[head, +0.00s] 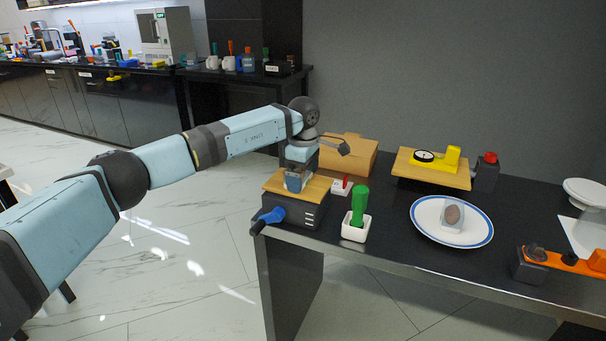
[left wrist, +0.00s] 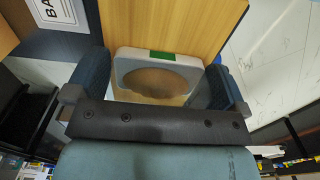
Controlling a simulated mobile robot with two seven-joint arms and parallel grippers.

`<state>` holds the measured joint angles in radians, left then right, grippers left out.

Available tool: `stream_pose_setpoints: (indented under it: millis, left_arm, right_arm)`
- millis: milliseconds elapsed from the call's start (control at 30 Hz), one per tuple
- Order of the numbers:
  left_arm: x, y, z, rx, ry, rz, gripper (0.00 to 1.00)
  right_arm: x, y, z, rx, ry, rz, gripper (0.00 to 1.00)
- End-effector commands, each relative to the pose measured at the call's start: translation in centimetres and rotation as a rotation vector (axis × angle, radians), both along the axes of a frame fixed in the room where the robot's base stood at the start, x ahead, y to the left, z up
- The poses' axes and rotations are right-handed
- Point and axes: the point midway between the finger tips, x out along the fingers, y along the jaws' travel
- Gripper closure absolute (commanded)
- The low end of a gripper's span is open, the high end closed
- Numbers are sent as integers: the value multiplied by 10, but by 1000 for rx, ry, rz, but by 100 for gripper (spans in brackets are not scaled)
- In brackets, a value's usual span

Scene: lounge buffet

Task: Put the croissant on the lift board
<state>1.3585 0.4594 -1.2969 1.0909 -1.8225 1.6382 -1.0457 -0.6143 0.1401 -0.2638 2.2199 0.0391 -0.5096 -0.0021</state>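My left gripper (head: 297,183) points down at the wooden top of the lift board (head: 318,188), a black box with a blue crank. In the left wrist view, its two blue fingers (left wrist: 160,84) lie close against both sides of a pale pack with a green label and a rounded brown piece, which I take for the croissant (left wrist: 158,80). The wooden top (left wrist: 180,28) shows behind the pack. Whether the pack touches the wood is unclear. In the head view the fingers mostly hide it. My right gripper is not in view.
Right of the lift board stand a green-handled tool in a white holder (head: 353,232) and a small red-switch block (head: 341,187). A cardboard box (head: 347,155) is behind. A blue-rimmed plate (head: 424,231) holds a clear pack. A yellow gauge stand (head: 447,160) is farther back.

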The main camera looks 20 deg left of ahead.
Motion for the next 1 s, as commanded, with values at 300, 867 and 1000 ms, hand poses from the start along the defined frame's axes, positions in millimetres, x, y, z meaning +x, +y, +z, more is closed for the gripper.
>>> stream_pose_setpoints:
  millis: [300, 867, 1000]
  left_arm:
    - [0, 0, 28, -1, -3, 0, 0]
    - [0, 0, 121, 0, 0, 0, 0]
    - [0, 0, 124, 0, 1, 0, 0]
  right_arm:
    - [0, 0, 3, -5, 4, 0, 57]
    - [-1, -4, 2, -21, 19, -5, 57]
    - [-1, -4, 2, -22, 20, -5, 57]
